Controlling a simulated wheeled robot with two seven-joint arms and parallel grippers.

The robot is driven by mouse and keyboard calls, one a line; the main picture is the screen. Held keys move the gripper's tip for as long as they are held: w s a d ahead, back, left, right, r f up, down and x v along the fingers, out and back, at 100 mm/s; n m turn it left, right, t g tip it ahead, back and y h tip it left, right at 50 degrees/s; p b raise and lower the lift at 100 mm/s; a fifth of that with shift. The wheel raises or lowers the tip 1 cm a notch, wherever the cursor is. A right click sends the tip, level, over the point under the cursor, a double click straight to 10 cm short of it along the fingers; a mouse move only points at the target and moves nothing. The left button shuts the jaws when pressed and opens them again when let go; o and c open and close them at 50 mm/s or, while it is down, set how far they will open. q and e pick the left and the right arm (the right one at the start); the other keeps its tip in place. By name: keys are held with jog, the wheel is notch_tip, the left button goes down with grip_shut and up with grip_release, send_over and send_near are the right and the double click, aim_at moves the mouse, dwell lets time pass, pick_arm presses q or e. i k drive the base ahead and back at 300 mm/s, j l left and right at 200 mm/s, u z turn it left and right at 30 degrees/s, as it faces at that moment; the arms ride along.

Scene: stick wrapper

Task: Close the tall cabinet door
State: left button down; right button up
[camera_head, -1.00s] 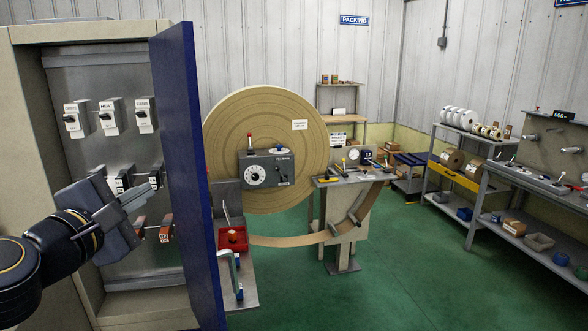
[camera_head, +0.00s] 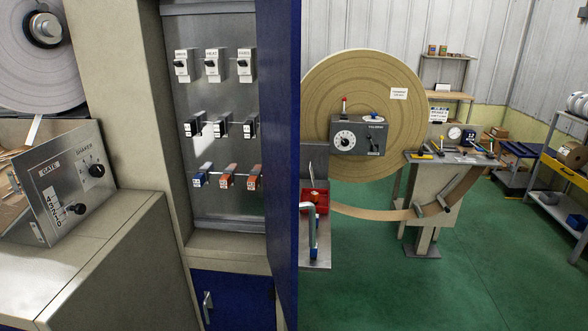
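The tall cabinet (camera_head: 124,100) stands left of centre with its upper compartment open. Its blue door (camera_head: 283,120) is swung out toward me and seen almost edge-on at the right of the opening. Inside, a grey panel carries rows of labelled switches (camera_head: 213,65), black breakers (camera_head: 221,124) and blue, orange and red switches (camera_head: 227,176). A lower blue door (camera_head: 232,300) with a metal handle sits below the opening and looks closed. Neither of my grippers shows in the head view now.
A console (camera_head: 70,185) with GATE and SHAKER controls stands at the left, beside a large grey roll (camera_head: 38,60). A big tan paper roll (camera_head: 345,90) and a small stand (camera_head: 436,200) are right of the door. Green floor (camera_head: 370,285) is clear at the lower right.

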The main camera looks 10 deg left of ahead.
aim_at(278, 27)
jog(key=i+l+u, duration=0.1)
jog(key=l+u, duration=0.35)
jog(key=i+l+u, duration=0.1)
jog(key=l+u, duration=0.15)
jog(key=u, duration=0.15)
jog(key=l+u, duration=0.45)
jog(key=i+l+z, duration=0.15)
jog(key=z, duration=0.2)
jog(key=i, duration=0.05)
